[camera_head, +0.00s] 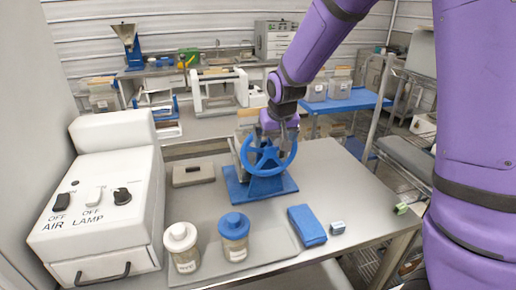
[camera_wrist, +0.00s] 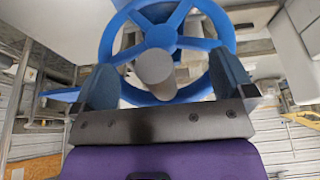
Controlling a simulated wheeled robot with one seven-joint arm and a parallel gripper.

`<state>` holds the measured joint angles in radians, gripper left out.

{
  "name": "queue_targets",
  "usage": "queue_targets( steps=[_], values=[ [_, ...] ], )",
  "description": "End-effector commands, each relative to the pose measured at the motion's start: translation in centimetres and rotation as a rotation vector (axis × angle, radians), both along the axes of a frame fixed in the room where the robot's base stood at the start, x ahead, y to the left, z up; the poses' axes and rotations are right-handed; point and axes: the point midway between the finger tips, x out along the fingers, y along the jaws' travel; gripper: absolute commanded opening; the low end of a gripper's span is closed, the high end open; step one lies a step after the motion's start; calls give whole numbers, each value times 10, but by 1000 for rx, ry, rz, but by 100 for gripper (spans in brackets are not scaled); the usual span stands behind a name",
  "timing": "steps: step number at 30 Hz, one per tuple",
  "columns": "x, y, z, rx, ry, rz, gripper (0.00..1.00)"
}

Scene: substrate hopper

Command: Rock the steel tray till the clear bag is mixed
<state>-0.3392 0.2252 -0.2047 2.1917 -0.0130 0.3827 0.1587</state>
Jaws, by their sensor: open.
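My gripper (camera_head: 272,134) is open over a blue handwheel (camera_head: 251,166) on a blue-based stand (camera_head: 262,191). In the wrist view the two dark fingers of my gripper (camera_wrist: 165,78) stand either side of the wheel's grey hub (camera_wrist: 154,66), apart from it. The blue wheel rim (camera_wrist: 110,38) spreads around and beyond them. A flat grey tray-like plate (camera_head: 275,258) lies at the front of the bench; I cannot tell whether it is the steel tray. I cannot make out a clear bag in either view.
A white-lidded jar (camera_head: 182,252) and a blue-lidded jar (camera_head: 235,245) stand at the front. A blue block (camera_head: 307,226) and a small grey item (camera_head: 337,228) lie right of them. A white control box (camera_head: 100,195) fills the left.

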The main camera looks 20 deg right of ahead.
Motion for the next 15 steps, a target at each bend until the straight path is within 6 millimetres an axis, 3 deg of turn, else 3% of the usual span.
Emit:
queue_targets(
  steps=[5,15],
  values=[
    [0,0,5,0,-1,0,100],
    [0,0,34,0,-2,1,100]
  ],
)
